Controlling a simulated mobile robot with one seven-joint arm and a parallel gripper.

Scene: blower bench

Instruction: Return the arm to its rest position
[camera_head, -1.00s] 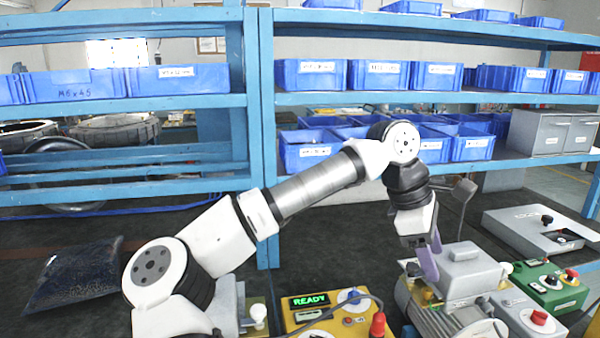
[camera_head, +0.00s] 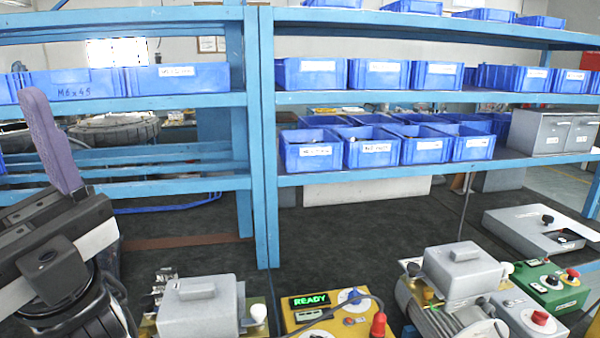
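My gripper (camera_head: 48,140) is at the far left of the head view, close to the camera, with my folded black and white wrist below it. One purple finger shows, pointing up in front of the lower left shelving. A second finger cannot be made out, so its opening is unclear. I see nothing held at the visible finger. The rest of my arm is mostly out of frame at the lower left.
A grey-covered unit (camera_head: 197,312), a yellow box with a READY display (camera_head: 312,318), a blower (camera_head: 440,312) and a green button box (camera_head: 552,290) stand along the front. Blue shelving (camera_head: 265,180) with blue bins stands behind. The dark bench middle (camera_head: 340,230) is clear.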

